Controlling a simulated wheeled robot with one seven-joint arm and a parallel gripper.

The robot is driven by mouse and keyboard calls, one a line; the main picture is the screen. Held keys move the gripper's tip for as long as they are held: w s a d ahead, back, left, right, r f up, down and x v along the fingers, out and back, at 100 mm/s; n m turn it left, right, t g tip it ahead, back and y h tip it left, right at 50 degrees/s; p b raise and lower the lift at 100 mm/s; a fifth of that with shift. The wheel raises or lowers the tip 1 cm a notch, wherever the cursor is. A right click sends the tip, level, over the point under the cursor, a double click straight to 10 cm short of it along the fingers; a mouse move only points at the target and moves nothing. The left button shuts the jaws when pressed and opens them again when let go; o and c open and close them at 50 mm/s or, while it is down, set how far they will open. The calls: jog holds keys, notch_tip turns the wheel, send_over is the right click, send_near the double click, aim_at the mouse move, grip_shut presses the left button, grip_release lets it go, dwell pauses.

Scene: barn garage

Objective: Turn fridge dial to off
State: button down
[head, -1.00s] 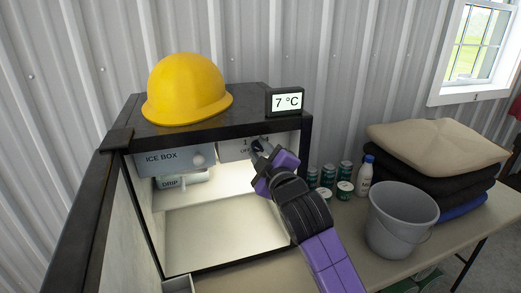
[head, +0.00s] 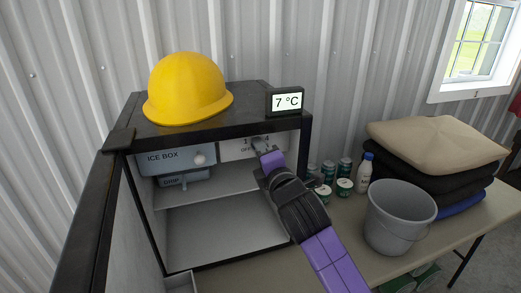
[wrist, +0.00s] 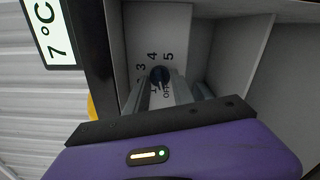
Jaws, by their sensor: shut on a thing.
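The open fridge (head: 205,126) stands on the table, with a pale control panel (head: 233,148) at its top right inside. The fridge dial (wrist: 160,77) is a small dark knob on this panel, with 3, 4, 5 and OFF printed around it. My gripper (head: 262,144) reaches in from the right and is shut on the dial; it also shows in the wrist view (wrist: 163,90). The fingers cover part of the printing and most of the knob, so I cannot tell exactly where the dial points.
A yellow hard hat (head: 187,90) and a display reading 7 °C (head: 287,101) are on the fridge top. The ice box (head: 170,160) and drip tray (head: 185,179) sit left of the panel. Several small jars, a white bottle (head: 365,172), a grey bucket (head: 399,218) and folded cloths (head: 435,145) stand to the right.

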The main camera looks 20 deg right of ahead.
jog(key=shift+a+f+n, duration=0.1)
jog(key=shift+n, duration=0.6)
jog(key=c, duration=1.1)
grip_release()
jog(key=s+b, duration=0.1)
jog(key=s, duration=0.6)
jog(key=shift+s, duration=0.4)
